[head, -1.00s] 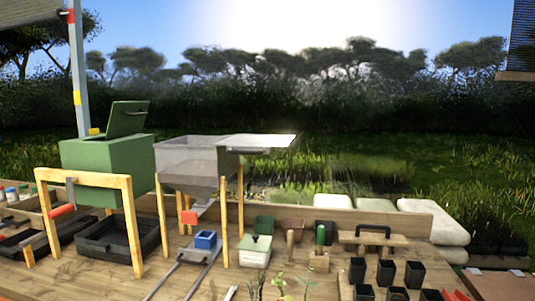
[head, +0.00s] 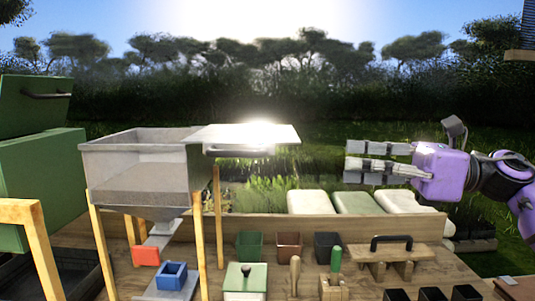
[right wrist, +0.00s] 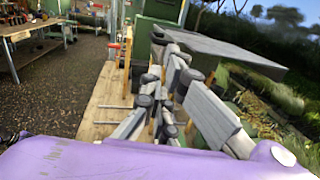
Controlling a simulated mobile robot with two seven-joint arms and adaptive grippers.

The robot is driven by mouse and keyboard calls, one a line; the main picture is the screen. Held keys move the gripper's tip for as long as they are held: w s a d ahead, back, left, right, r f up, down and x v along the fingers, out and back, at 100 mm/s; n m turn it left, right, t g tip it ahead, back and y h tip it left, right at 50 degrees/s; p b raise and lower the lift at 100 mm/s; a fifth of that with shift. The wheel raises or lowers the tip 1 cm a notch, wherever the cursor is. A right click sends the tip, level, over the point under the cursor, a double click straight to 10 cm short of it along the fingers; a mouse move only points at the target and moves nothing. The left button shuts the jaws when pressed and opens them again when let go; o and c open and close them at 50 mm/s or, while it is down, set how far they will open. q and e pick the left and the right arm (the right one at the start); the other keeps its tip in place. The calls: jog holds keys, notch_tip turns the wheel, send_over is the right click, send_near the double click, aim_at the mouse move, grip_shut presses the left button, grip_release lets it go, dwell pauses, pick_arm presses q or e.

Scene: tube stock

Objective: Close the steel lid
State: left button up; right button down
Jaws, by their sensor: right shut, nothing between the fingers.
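The steel lid (head: 255,134) stands open, lying about level out to the right of the grey steel hopper (head: 135,185); a bar handle (head: 238,151) hangs along its near side. The hopper's top is uncovered. My right gripper (head: 349,163), purple with grey fingers, comes in from the right. It is shut and empty, pointing left at the lid's free edge with a gap between them in the head view. In the right wrist view the lid (right wrist: 225,45) is a grey slab beyond the fingers (right wrist: 175,85). My left gripper is out of view.
A green bin (head: 40,170) with its own raised lid (head: 35,105) stands at the left. Pots (head: 289,246), a green-topped box (head: 245,279) and a wooden float (head: 392,252) sit on the bench below. Pale sacks (head: 312,202) lie behind the bench. The air right of the lid is clear up to my gripper.

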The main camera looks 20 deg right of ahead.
jog(key=a, duration=0.1)
jog(key=p, duration=0.2)
send_near(266, 152)
jog(key=x, duration=0.6)
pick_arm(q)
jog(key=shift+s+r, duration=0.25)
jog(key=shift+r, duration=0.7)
pick_arm(e)
jog(key=shift+w+a+f, duration=0.15)
jog(key=shift+w+a, duration=0.15)
jog(key=shift+a, duration=0.2)
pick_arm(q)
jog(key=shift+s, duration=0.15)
